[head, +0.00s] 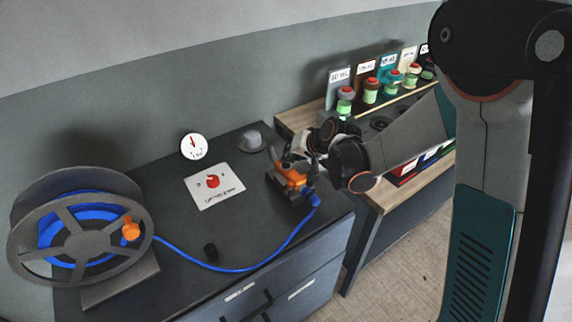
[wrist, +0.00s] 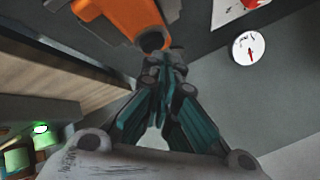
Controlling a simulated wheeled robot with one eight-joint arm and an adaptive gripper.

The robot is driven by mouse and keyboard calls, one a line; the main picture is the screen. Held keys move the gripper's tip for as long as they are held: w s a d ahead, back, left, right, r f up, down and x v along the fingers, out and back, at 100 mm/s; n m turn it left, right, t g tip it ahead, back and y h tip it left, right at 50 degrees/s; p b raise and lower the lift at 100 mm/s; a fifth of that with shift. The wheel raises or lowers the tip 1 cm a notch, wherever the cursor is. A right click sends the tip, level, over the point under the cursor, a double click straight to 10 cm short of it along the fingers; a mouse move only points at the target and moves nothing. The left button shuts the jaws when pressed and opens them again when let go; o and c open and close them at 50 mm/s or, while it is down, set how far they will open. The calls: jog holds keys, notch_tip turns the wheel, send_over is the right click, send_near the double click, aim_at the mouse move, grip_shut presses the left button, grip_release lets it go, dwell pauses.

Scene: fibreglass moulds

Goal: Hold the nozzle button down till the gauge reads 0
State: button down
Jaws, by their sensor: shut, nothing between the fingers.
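The orange nozzle (head: 290,181) lies on the dark worktop near its right end, joined to a blue hose. In the wrist view the nozzle (wrist: 118,17) shows at the top, just beyond my fingers. My gripper (wrist: 168,62) is shut and empty, its fingertips together close beside the nozzle's grey end. I cannot make out the button or tell whether the fingertips touch it. The round white gauge (head: 194,147) stands at the back of the worktop. It also shows in the wrist view (wrist: 249,49). Its red needle shows, but its figures are too small to read.
A hose reel (head: 78,240) with an orange knob stands at the left. A white card (head: 214,190) with a red mark, a grey dome (head: 250,141) and a small black cylinder (head: 210,252) are on the worktop. Capped bottles (head: 345,101) line the wooden bench at the right.

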jog(key=shift+f+b, duration=0.45)
dwell(0.4)
jog(key=shift+r, duration=0.1)
dwell(5.2)
jog(key=shift+r+p, duration=0.55)
jog(key=shift+r, duration=0.2)
jog(key=shift+r, duration=0.1)
jog(key=shift+r+p, duration=1.6)
jog(key=shift+r, duration=0.85)
